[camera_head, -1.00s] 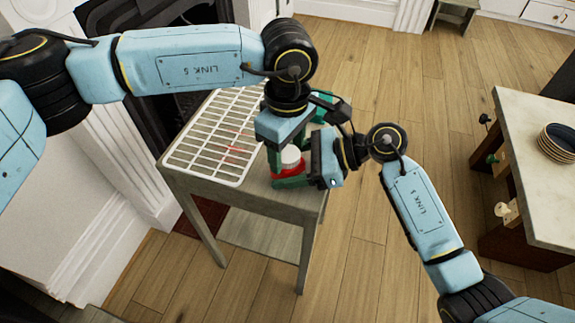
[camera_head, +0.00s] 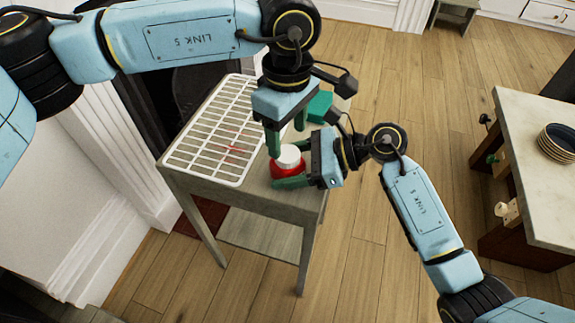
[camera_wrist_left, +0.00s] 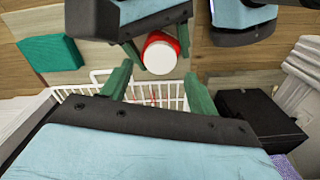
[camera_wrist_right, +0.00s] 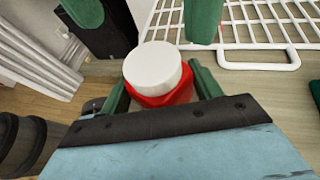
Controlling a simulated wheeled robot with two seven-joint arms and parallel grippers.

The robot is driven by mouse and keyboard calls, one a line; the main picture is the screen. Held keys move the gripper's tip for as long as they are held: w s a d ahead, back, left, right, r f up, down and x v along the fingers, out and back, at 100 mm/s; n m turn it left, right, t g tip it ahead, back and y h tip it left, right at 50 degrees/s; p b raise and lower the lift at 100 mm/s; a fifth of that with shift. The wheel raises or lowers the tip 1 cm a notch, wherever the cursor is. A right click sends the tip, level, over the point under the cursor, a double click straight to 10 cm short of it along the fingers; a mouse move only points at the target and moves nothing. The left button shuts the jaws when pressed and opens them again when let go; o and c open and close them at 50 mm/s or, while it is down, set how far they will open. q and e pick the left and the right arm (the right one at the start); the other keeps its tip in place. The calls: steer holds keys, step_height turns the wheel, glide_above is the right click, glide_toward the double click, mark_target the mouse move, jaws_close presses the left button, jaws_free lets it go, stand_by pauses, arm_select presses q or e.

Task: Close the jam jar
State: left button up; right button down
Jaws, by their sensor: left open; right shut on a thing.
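The jam jar (camera_head: 288,169) is red and stands upright at the near right corner of the small table. Its white lid (camera_head: 289,153) sits on top; I cannot tell how tightly. My right gripper (camera_wrist_right: 162,90) is shut on the red body of the jar from the right, below the lid. My left gripper (camera_wrist_left: 159,88) is open and empty, pointing down just above the lid and apart from it. In the left wrist view the lid (camera_wrist_left: 159,57) lies beyond the open fingertips.
A white wire rack (camera_head: 215,135) covers the left part of the grey table (camera_head: 250,190). A green block (camera_head: 320,106) is behind the jar, partly hidden by my arm. A fireplace is at the left. A marble-topped counter (camera_head: 530,190) with stacked plates (camera_head: 558,143) stands at the right.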

mark_target(288, 154)
arm_select(q)
steer(key=n, duration=0.2)
steer(key=r+n, duration=0.1)
steer(key=n, duration=0.6)
steer(key=shift+r, duration=0.4)
steer(key=n, duration=0.3)
steer(key=shift+r+n, duration=0.3)
steer(key=shift+r, duration=0.1)
steer(key=n, duration=0.2)
steer(key=r+n, duration=0.1)
steer(key=n, duration=0.1)
steer(key=shift+f, duration=0.1)
steer(key=shift+f, duration=4)
